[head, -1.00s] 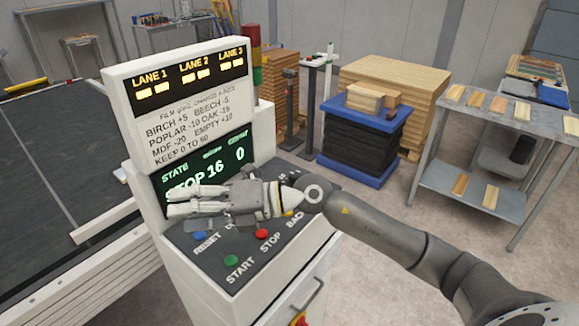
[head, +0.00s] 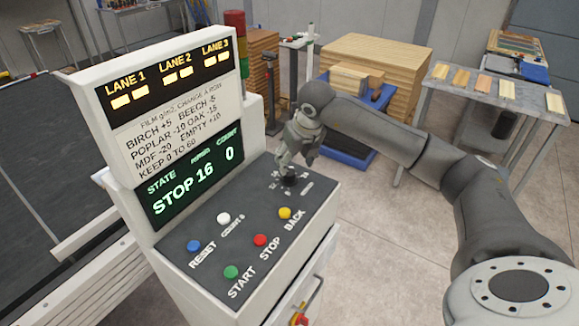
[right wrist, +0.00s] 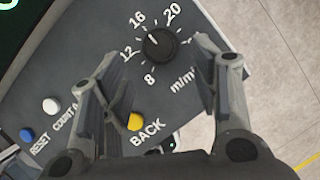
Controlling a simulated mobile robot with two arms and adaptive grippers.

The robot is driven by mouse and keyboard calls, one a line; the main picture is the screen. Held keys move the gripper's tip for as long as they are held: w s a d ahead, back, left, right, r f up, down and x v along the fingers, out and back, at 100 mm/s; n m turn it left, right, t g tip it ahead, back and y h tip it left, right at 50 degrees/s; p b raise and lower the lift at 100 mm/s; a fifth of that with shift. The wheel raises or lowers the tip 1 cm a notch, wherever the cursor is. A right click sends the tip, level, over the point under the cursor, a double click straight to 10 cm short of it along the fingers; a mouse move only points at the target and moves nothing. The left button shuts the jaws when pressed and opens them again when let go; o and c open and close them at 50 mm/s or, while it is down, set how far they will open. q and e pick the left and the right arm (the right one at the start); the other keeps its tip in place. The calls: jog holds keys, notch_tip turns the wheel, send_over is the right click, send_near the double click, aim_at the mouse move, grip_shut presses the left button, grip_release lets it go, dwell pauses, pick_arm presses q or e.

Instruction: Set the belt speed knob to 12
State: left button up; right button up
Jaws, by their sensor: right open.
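The belt speed knob (head: 289,181) is a small black dial at the back right of the console's dark panel. In the right wrist view the knob (right wrist: 160,45) has a white pointer mark turned toward the printed 16. Numbers 8, 12, 16 and 20 ring it. The green-lit display (head: 190,182) reads STOP, 16 and 0. My right gripper (head: 291,158) points down just above the knob. In the right wrist view its open fingers (right wrist: 155,52) stand on either side of the knob, with clear gaps. My left gripper is out of view.
On the panel are blue RESET (head: 194,246), white COUNT 0 (head: 223,218), green START (head: 232,272), red STOP (head: 260,240) and yellow BACK (head: 285,213) buttons. BACK also shows near my left-hand finger in the wrist view (right wrist: 135,121). The display housing rises behind the panel.

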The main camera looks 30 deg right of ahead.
aim_at(290, 172)
jog(key=p+x, duration=0.1)
jog(key=x, duration=0.4)
jog(key=shift+w+f+p, duration=0.15)
jog(key=shift+f+p, duration=0.2)
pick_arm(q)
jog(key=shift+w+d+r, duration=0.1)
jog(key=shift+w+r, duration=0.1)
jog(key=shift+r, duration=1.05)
pick_arm(e)
jog(key=shift+w+f, duration=0.15)
jog(key=shift+f, duration=0.3)
